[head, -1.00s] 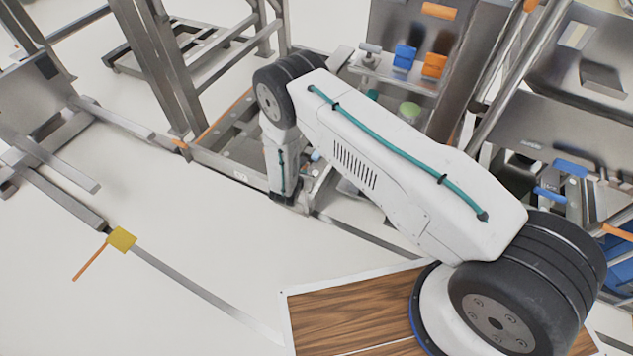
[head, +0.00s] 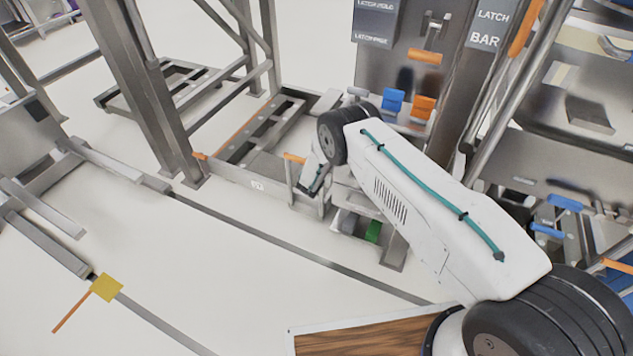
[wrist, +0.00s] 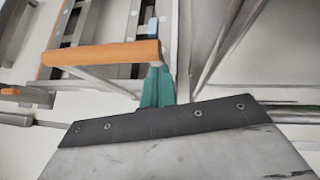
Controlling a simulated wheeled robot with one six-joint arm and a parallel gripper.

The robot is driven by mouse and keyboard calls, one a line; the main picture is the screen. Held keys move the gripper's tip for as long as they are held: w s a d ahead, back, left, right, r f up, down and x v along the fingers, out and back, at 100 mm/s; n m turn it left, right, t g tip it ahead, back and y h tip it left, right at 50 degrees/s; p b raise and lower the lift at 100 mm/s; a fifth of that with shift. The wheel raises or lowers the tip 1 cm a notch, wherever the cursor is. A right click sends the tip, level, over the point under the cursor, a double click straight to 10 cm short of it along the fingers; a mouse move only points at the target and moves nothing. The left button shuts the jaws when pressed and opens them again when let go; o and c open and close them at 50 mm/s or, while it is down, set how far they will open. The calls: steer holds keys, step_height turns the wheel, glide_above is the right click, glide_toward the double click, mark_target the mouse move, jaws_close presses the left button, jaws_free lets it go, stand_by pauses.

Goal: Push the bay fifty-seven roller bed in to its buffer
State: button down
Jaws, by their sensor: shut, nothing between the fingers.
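A low metal bed frame (head: 240,176), which looks like the roller bed, lies on the floor left of my arm. It has a small white label on its front side, too small to read. A short orange bar (head: 294,158) stands at its right end. My gripper (head: 313,190) is beside that bar, pointing down. In the wrist view, the teal fingers of my gripper (wrist: 157,80) are shut and empty. Their tips meet the right end of an orange bar (wrist: 100,53) in the picture; whether they touch it I cannot tell. Dark slats show behind the bar.
A steel upright (head: 150,90) stands left of the bed. A panel marked LATCH BAR (head: 490,35) and blue and orange blocks (head: 408,104) are behind my arm. Pale floor in front is open.

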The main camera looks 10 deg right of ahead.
steer(key=shift+w+d+r, duration=0.1)
steer(key=shift+w+d, duration=0.5)
steer(key=shift+w, duration=0.1)
steer(key=shift+d+r, duration=0.1)
steer(key=shift+d, duration=0.1)
steer(key=shift+w, duration=0.1)
steer(key=s+a+r, duration=0.2)
steer(key=s, duration=0.4)
steer(key=s+a+r, duration=0.2)
steer(key=s+a, duration=0.1)
steer(key=s, duration=0.2)
steer(key=shift+s+a+r, duration=0.15)
steer(key=shift+s+r, duration=0.2)
steer(key=shift+r, duration=0.05)
